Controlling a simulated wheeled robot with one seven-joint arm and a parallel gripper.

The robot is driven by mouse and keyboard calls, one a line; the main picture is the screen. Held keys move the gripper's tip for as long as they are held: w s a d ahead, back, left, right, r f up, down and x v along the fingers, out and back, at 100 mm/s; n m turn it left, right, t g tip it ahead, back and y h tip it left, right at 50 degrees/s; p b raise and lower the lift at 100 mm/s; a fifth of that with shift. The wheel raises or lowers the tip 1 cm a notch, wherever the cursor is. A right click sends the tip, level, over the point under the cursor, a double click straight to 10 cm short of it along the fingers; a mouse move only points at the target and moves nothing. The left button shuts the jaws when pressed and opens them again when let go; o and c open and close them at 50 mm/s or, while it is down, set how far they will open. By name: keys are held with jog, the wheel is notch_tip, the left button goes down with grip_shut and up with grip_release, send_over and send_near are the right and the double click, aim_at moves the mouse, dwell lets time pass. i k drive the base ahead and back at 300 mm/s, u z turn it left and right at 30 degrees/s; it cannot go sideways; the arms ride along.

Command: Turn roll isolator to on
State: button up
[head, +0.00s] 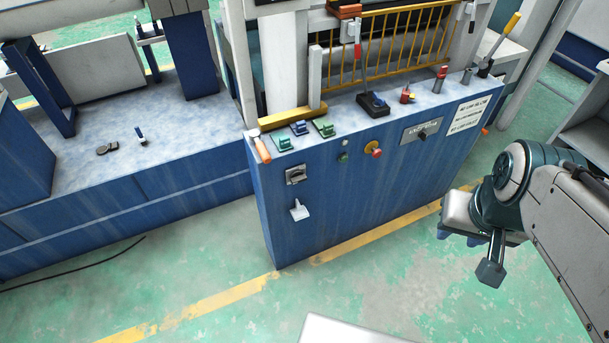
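A blue machine cabinet (330,215) stands in the middle of the head view. A rotary switch on a grey square plate (296,175) is on the left of its front face. Another black knob (422,135) sits on a grey labelled plate further right. The lettering is too small to read surely, so I cannot tell which one is the roll isolator or its setting. My gripper (460,236) hangs over the floor at the right, apart from the cabinet. Its fingers are small and mostly hidden, so I cannot tell whether they are open.
A white hook-like part (299,210) sticks out below the left switch. A red-and-yellow stop button (373,149) and a green button (343,157) are on the front. Levers, including a yellow-handled one (512,22), stand on top. Green floor (390,285) in front is clear.

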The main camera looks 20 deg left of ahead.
aim_at(297, 176)
jog(key=k, duration=0.45)
jog(key=u, duration=1.35)
jog(key=i, duration=0.5)
